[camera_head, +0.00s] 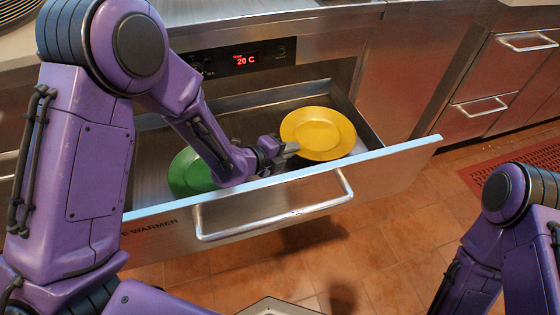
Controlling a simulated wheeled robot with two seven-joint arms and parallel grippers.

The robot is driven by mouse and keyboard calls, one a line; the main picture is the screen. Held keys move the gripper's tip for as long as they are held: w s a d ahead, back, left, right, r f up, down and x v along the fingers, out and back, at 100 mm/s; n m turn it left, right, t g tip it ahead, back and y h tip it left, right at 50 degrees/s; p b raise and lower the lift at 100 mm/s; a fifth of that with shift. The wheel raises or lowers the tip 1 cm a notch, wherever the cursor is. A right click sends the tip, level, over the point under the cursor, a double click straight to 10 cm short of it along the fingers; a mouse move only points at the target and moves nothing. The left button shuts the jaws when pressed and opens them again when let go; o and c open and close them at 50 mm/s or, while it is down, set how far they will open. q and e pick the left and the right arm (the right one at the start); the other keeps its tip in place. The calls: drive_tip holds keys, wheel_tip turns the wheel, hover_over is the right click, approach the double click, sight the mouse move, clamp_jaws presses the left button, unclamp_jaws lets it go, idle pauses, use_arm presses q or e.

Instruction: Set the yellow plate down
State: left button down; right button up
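The yellow plate (318,134) is inside the open warmer drawer (290,207), towards its right end, with its face up. I cannot tell whether it rests on the drawer floor or is slightly above it. My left gripper (290,149) reaches over the drawer from the left, with its fingertips at the plate's lower left edge. Whether the fingers close on the rim is too small to tell. A green plate (187,174) lies in the left part of the drawer, partly hidden by my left arm. My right arm shows at the lower right, but its gripper is out of view.
The drawer's front panel and bar handle (275,218) stick out over the tiled floor (380,240). A control panel reading 20 C (245,60) is above the drawer. Closed steel drawers (500,80) and a red mat (520,165) are at the right.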

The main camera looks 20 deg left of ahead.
sight(288, 168)
use_arm(q)
wheel_tip(288, 168, down, 5)
drive_tip(key=shift+r+b, duration=0.1)
drive_tip(key=shift+b, duration=0.4)
drive_tip(key=c, duration=1.6)
unclamp_jaws()
drive_tip(key=shift+s+a+r, duration=0.1)
drive_tip(key=shift+s+r, duration=0.05)
drive_tip(key=v, duration=0.7)
drive_tip(key=shift+p, duration=0.4)
